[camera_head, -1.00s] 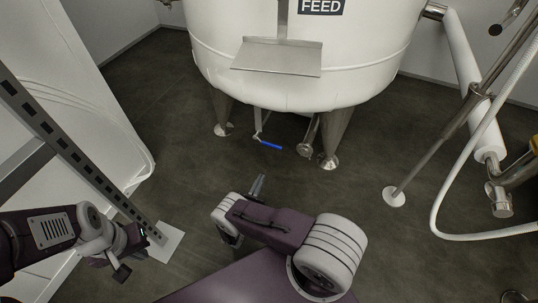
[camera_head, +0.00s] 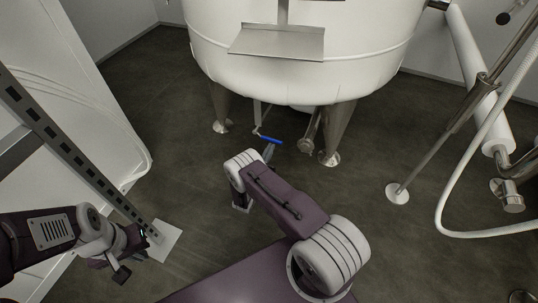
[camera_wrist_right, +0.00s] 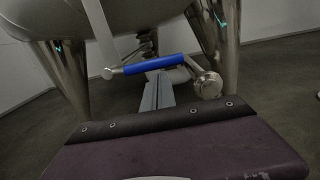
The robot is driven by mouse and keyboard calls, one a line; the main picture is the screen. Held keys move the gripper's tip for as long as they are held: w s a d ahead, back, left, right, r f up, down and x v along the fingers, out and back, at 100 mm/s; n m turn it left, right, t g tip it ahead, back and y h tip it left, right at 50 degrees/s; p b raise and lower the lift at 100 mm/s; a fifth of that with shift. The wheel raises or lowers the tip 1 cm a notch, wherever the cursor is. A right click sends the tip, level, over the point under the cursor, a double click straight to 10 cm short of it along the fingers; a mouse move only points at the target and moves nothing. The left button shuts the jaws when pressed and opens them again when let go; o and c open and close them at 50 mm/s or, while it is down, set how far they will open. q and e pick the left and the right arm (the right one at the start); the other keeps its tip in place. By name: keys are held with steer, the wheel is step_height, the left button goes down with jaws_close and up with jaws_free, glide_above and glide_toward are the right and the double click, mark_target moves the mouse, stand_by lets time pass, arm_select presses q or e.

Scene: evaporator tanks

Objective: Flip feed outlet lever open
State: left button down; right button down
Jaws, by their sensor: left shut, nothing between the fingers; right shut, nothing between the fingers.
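The feed outlet lever (camera_head: 270,140) is a small lever with a blue grip under the white feed tank (camera_head: 300,62). In the right wrist view the blue lever (camera_wrist_right: 153,63) lies nearly level across the picture, just beyond my fingertips. My right gripper (camera_head: 268,152) is shut and empty, with its tips at or just below the lever in the head view. In the right wrist view the gripper (camera_wrist_right: 157,85) points at the middle of the blue grip; I cannot tell whether it touches. My left gripper (camera_head: 122,272) is shut and empty at the lower left, far from the lever.
Metal tank legs (camera_head: 338,130) stand on both sides of the lever. A capped pipe end (camera_wrist_right: 207,85) is just right of it. A slotted metal post (camera_head: 75,155) stands near my left arm. Pipes and a white hose (camera_head: 446,190) are at right.

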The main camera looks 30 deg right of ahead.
steer(key=shift+r, duration=0.15)
steer(key=w+a+r+n+p, duration=0.2)
steer(key=r+n, duration=0.3)
steer(key=n, duration=0.4)
steer(key=w+a+r+n+y+p, duration=0.1)
steer(key=w+a+r+n+p, duration=0.1)
steer(key=n, duration=0.6)
steer(key=shift+w+a+r+n+p, duration=0.15)
steer(key=shift+w+r+n+p, duration=0.3)
steer(key=shift+r+p, duration=1.1)
steer(key=shift+w+a+r+t+b, duration=0.1)
steer(key=shift+w+r+t+b, duration=0.05)
steer(key=shift+r+t+b, duration=0.25)
